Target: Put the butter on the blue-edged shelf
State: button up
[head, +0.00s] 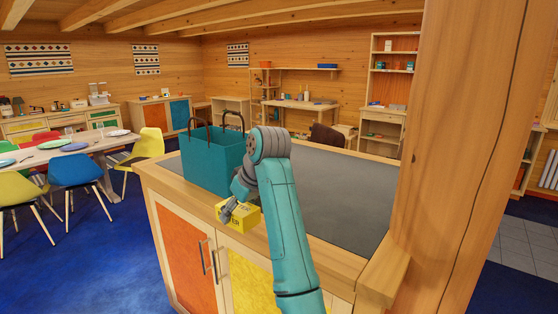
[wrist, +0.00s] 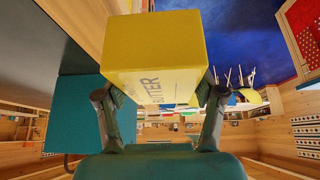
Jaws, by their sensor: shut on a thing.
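The butter is a yellow box (head: 244,214) with dark lettering, held at the front edge of the counter, beside the teal bag. My gripper (head: 229,209) is shut on it. In the wrist view the butter (wrist: 155,50) fills the upper middle, with a finger on each side and part of the word BUTTER showing. I cannot make out for certain which shelf has a blue edge. A wall shelf (head: 290,68) at the back has something blue at its right end, too small to tell what.
A teal bag (head: 208,165) with dark handles stands on the grey-topped counter (head: 335,200). The counter's right part is clear. A thick wooden post (head: 470,150) rises at the right. A tall shelf unit (head: 374,75) stands at the back; a table with coloured chairs (head: 78,172) is at the left.

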jog(key=s+d+f+m+h, duration=0.1)
jog(key=s+d+f+m, duration=0.2)
jog(key=s+d+f, duration=0.5)
jog(key=s+d+f+m+t+h, duration=0.1)
jog(key=s+d+f, duration=0.7)
jog(key=f, duration=1.8)
jog(key=s+d+f+m+t+h, duration=0.1)
jog(key=s+d+f+m, duration=0.5)
jog(key=d+f, duration=0.7)
jog(key=shift+s+f+h, duration=0.25)
jog(key=shift+s+f, duration=0.1)
jog(key=shift+f, duration=0.4)
jog(key=shift+s+f+h, duration=0.3)
jog(key=shift+s+f, duration=0.05)
jog(key=shift+f, duration=0.4)
jog(key=shift+s+f+h, duration=0.25)
jog(key=shift+s+f, duration=0.1)
jog(key=shift+f, duration=0.4)
